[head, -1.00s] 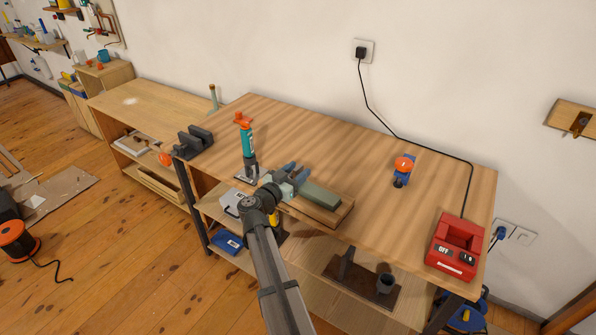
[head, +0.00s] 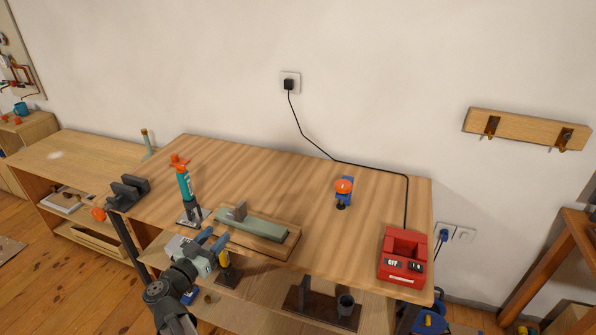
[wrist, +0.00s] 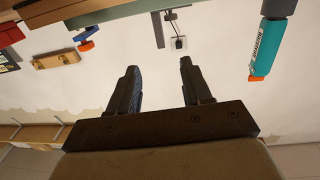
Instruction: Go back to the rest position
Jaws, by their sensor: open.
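My gripper (head: 213,238) is open and empty in the head view, at the front edge of the workbench (head: 310,175), to the left of the wooden board. Its two dark fingers stand apart in the wrist view (wrist: 158,68) with nothing between them. A green sharpening-stone-like block (head: 252,227) lies on the board (head: 285,247), with a small grey piece (head: 239,211) at its left end. A teal tool with an orange top (head: 184,182) stands upright behind my gripper; it also shows in the wrist view (wrist: 268,45).
A red charger-like box (head: 403,257) stands at the bench's right end, its cable running to a wall socket (head: 289,83). An orange-and-blue item (head: 343,192) stands at the back. A dark vise-like block (head: 128,191) is at left. The bench's middle right is clear.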

